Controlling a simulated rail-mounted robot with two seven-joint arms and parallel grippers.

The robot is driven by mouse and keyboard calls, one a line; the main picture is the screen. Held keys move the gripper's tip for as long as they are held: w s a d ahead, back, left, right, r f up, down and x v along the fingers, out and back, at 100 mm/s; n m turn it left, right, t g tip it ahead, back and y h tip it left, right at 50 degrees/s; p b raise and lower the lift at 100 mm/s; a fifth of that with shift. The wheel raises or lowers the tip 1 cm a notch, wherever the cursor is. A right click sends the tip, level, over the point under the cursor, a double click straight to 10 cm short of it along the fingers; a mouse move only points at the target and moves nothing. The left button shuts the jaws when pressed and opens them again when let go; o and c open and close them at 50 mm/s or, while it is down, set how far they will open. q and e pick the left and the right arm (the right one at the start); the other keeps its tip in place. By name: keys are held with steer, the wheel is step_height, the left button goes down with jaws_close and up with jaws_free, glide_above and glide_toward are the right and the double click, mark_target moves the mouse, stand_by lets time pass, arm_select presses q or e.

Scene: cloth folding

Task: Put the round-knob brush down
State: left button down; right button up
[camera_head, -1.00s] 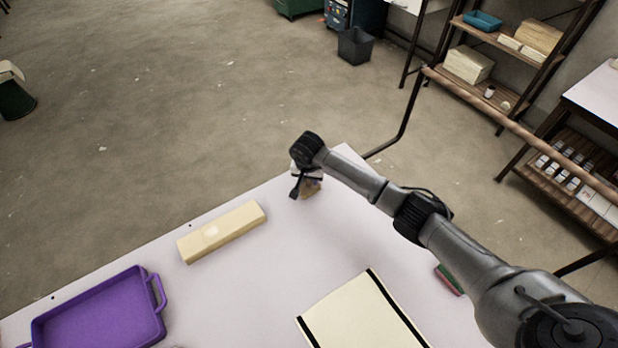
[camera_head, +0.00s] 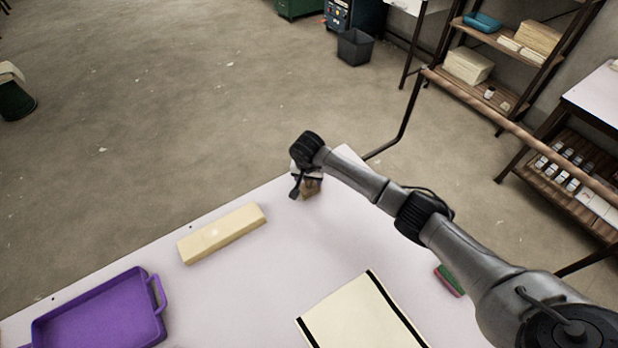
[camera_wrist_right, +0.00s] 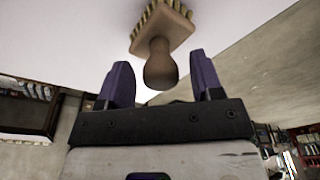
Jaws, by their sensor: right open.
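The round-knob brush (camera_wrist_right: 160,42) is a wooden brush with bristles and a rounded knob handle. In the right wrist view its bristles rest against the white table and its knob points toward my right gripper (camera_wrist_right: 161,82). The two purple fingers stand apart on either side of the knob, with gaps showing, so the gripper is open. In the head view the brush (camera_head: 311,189) is a small brown shape at the far corner of the table, partly hidden by my right gripper (camera_head: 303,186). My left gripper is not in view.
On the white table (camera_head: 270,275) are a pale yellow block (camera_head: 222,233), a purple tray (camera_head: 100,315), a folded cream cloth with black stripes (camera_head: 360,315) and a small green and red item (camera_head: 449,280) beside my right arm. Table space between block and cloth is clear.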

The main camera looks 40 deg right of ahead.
mark_target(308, 191)
arm_select(q)
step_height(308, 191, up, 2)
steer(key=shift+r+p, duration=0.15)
steer(key=shift+p, duration=0.85)
arm_select(e)
step_height(308, 191, up, 11)
steer(key=s+a, duration=0.1)
steer(key=shift+a+r, duration=0.15)
steer(key=shift+a, duration=0.05)
